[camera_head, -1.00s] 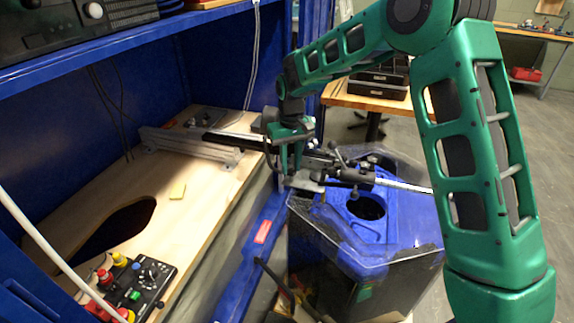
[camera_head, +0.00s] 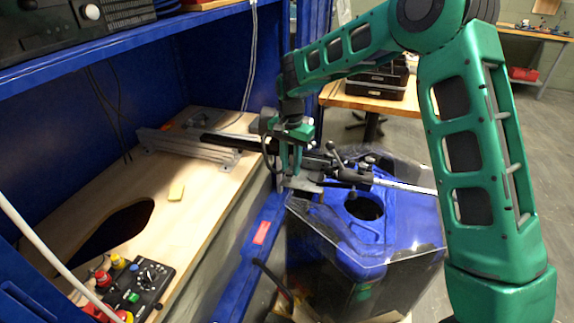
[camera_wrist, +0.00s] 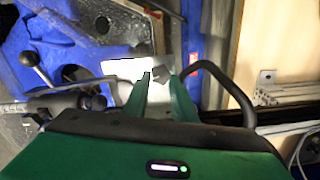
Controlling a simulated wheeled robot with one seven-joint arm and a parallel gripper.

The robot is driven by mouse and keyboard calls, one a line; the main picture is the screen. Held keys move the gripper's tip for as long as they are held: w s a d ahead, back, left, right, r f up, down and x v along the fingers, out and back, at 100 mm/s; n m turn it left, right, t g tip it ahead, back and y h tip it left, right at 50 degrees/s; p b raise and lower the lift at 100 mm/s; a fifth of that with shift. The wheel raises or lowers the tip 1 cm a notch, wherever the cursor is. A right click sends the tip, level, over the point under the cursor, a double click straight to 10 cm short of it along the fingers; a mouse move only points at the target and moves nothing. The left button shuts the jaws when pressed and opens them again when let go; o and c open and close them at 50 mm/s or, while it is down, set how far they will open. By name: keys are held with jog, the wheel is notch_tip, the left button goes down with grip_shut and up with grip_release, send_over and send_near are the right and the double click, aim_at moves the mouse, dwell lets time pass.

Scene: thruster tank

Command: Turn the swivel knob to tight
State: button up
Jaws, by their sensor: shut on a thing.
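My gripper (camera_head: 287,177) points down at the clamp of the thruster mount, at the tank's left rim. In the wrist view my gripper (camera_wrist: 160,76) has its fingers close together on a small dark piece, which I take to be the swivel knob (camera_wrist: 158,73). The fingers hide most of it, and its turn angle cannot be told. A bright metal plate (camera_wrist: 122,68) lies just beyond the fingertips; the plate also shows in the head view (camera_head: 303,184). The thruster's black and grey shaft (camera_head: 405,185) runs right across the blue tank top.
The blue tank (camera_head: 405,235) with clear sides stands right of the wooden bench (camera_head: 205,205). A black lever with a ball end (camera_head: 331,146) rises beside my gripper. A control box (camera_head: 145,282) with buttons sits at the bench's front. Open floor lies to the right.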

aim_at(289, 170)
jog(key=shift+w+a+r+m, duration=0.1)
jog(key=shift+w+a+m, duration=0.05)
jog(key=shift+m, duration=0.85)
jog(key=shift+a, duration=0.2)
jog(key=o, duration=1)
jog(key=shift+o, duration=0.2)
jog(key=shift+d+m, duration=0.1)
jog(key=shift+m, duration=0.2)
notch_tip(289, 170, up, 11)
jog(key=shift+f, duration=0.2)
